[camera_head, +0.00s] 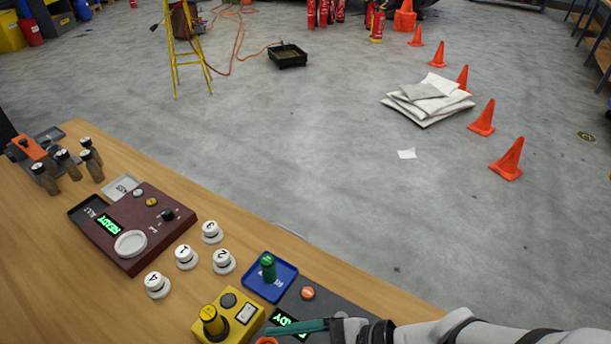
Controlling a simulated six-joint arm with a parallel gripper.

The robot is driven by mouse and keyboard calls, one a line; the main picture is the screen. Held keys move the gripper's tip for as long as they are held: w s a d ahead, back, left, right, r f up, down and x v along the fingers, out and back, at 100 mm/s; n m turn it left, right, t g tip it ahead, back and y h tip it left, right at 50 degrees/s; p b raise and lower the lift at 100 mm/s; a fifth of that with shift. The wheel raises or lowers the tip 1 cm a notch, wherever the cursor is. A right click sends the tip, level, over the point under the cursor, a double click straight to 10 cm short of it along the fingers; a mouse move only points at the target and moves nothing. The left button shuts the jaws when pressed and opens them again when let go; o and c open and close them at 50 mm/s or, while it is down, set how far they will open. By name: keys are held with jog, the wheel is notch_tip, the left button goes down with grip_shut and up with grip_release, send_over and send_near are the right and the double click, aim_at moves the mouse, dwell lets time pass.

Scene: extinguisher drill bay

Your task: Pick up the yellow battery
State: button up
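The yellow battery (210,318) is a short cylinder standing upright in a yellow box-like device (239,318) at the bottom of the view. A green battery (268,267) stands upright on a blue tray (285,287) just behind and to the right. My gripper (272,333) reaches in from the lower right. One teal finger shows, its tip to the right of the yellow battery and apart from it. The rest of the gripper is cut off by the bottom edge, so its opening is unclear.
A dark red device (150,210) with a READY display sits on the wooden table (60,290). Several white numbered knobs (186,257) stand between it and the yellow device. A dark panel (335,304) with an orange button (307,293) lies under my gripper.

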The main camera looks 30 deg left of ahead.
jog(key=w+a+f+m+y, duration=0.1)
jog(key=a+f+m+y, duration=0.1)
jog(key=a+f+m, duration=0.15)
jog(key=m+t, duration=0.3)
send_near(213, 321)
jog(key=shift+y, duration=0.3)
jog(key=x, duration=1.5)
jog(key=shift+w+d+f, duration=0.15)
jog(key=shift+w+f, duration=0.15)
jog(key=shift+f, duration=0.1)
grip_shut()
